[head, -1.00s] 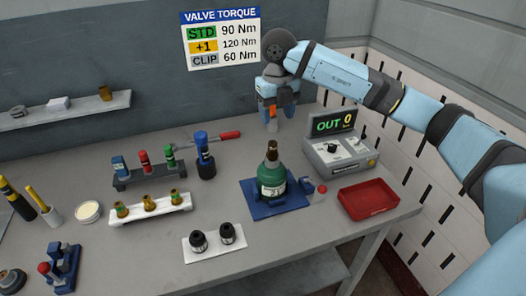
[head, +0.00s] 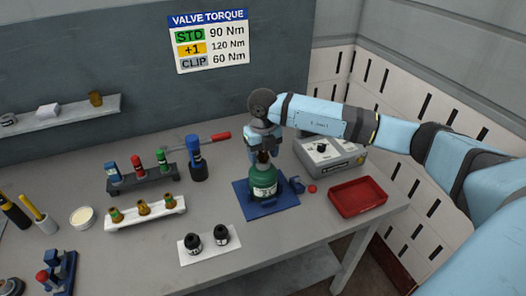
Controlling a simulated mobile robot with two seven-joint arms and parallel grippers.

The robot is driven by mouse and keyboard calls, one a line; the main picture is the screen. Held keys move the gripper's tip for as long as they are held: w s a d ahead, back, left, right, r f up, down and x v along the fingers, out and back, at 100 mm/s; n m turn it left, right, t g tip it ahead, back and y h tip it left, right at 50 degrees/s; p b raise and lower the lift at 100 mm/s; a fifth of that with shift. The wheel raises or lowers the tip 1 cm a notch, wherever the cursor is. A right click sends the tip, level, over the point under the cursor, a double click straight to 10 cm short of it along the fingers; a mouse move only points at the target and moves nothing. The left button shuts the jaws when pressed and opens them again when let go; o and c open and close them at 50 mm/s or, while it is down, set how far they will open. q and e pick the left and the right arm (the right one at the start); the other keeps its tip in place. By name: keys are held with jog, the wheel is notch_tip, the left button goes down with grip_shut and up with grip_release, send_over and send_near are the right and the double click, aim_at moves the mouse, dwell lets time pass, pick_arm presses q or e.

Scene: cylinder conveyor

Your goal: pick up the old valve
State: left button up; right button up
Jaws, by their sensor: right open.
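A green cylinder (head: 264,184) stands upright on a blue base (head: 250,205) near the middle of the bench. The old valve is presumably the dark brown piece on the cylinder's neck (head: 263,157); it is small and partly covered by my gripper. My right gripper (head: 263,151) points down at the top of the cylinder, its fingers at or just above the valve. It is open; whether the fingers touch the valve cannot be told. My left gripper is not in view.
A red tray (head: 358,197) lies right of the cylinder, with a grey control box (head: 330,156) behind it. A white rack of brass valves (head: 144,213), a tool rack (head: 142,179), a blue-black tool (head: 197,160) and black caps on a white plate (head: 208,243) stand to the left.

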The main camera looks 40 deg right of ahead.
jog(key=c, duration=0.9)
jog(key=shift+r, duration=0.1)
